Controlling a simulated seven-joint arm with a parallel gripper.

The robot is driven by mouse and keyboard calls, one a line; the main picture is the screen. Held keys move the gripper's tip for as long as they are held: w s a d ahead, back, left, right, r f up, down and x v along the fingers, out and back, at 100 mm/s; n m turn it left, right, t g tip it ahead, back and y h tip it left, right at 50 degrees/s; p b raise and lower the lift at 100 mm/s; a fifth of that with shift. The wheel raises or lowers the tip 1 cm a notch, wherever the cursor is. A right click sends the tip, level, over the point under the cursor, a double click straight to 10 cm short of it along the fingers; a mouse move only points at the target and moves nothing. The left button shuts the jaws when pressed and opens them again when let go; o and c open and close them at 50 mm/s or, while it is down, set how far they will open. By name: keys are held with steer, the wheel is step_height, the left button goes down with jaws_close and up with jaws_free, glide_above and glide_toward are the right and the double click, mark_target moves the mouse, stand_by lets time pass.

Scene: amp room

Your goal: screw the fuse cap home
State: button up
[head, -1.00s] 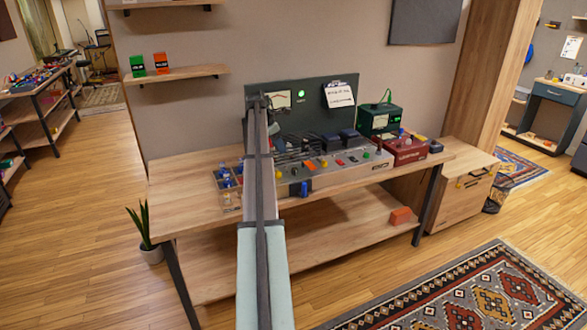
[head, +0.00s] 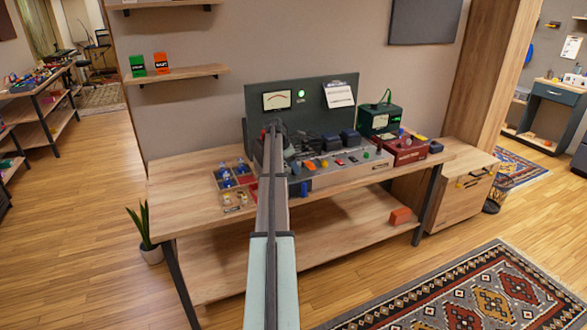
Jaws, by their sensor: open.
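The grey amp chassis (head: 345,176) stands on the wooden bench, with several coloured knobs and switches on its sloping top. A small dark blue piece (head: 304,188) shows at its front face, near the left end. I cannot tell whether this is the fuse cap or how it is seated. My arm reaches up across the chassis's left end. My gripper (head: 288,150) is open near that end, mostly hidden behind the arm. Its fingertips and anything directly below them cannot be made out.
A divided wooden tray (head: 240,207) with blue and other small parts sits left of the chassis. A dark panel (head: 316,122) with a meter and pinned paper stands behind. The bench's left end is clear.

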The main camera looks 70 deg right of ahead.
steer(key=shift+x, duration=0.75)
jaws_close()
